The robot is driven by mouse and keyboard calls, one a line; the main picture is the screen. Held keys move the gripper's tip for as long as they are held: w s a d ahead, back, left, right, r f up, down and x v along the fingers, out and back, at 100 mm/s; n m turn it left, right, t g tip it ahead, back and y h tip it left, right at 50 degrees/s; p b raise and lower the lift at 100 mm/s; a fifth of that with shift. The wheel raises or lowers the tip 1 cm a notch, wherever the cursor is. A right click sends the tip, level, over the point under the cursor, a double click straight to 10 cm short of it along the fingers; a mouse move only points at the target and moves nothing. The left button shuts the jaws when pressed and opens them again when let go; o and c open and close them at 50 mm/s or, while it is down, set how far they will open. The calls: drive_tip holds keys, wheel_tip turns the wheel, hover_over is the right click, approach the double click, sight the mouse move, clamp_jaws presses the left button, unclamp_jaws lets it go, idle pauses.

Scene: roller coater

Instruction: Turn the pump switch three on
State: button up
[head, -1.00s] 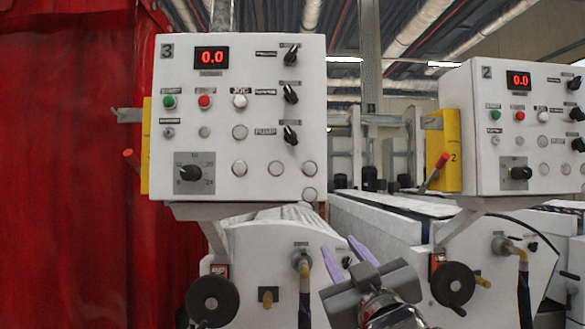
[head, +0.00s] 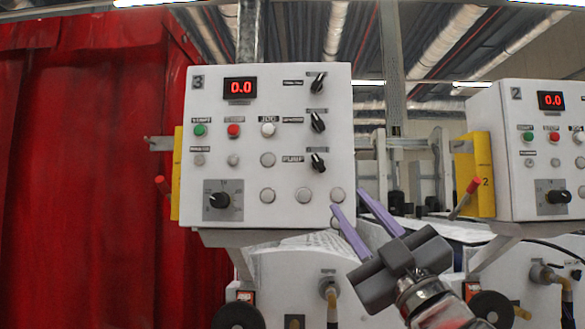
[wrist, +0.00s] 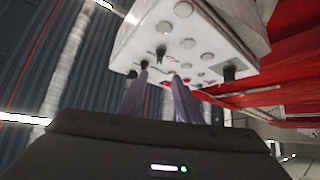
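The white control panel marked 3 (head: 215,150) faces me, its display reading 0.0. Its pump switch (head: 317,162) is a small black knob right of the PUMP label, lowest in a column of three; its grip leans to the upper left. My gripper (head: 349,200) is open and empty, its two purple fingers apart, at the panel's lower right corner, below and right of the pump switch in the picture. In the wrist view the fingers (wrist: 160,82) point toward the tilted panel, and the pump switch (wrist: 161,52) appears just beyond them. No contact shows.
A black dial (head: 218,200) and several white buttons (head: 303,195) share the panel. Panel 2 (head: 509,175) stands to the right, with a yellow bracket (head: 480,170) and red-tipped lever beside it. A red curtain (head: 80,170) hangs at left. Machine bodies stand below.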

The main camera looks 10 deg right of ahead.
sight(320, 164)
drive_tip(key=x, duration=1.3)
drive_tip(key=shift+w+a+r, duration=0.1)
drive_tip(key=shift+w+r, duration=0.05)
drive_tip(key=shift+w, duration=0.15)
drive_tip(key=shift+c, duration=0.5)
clamp_jaws()
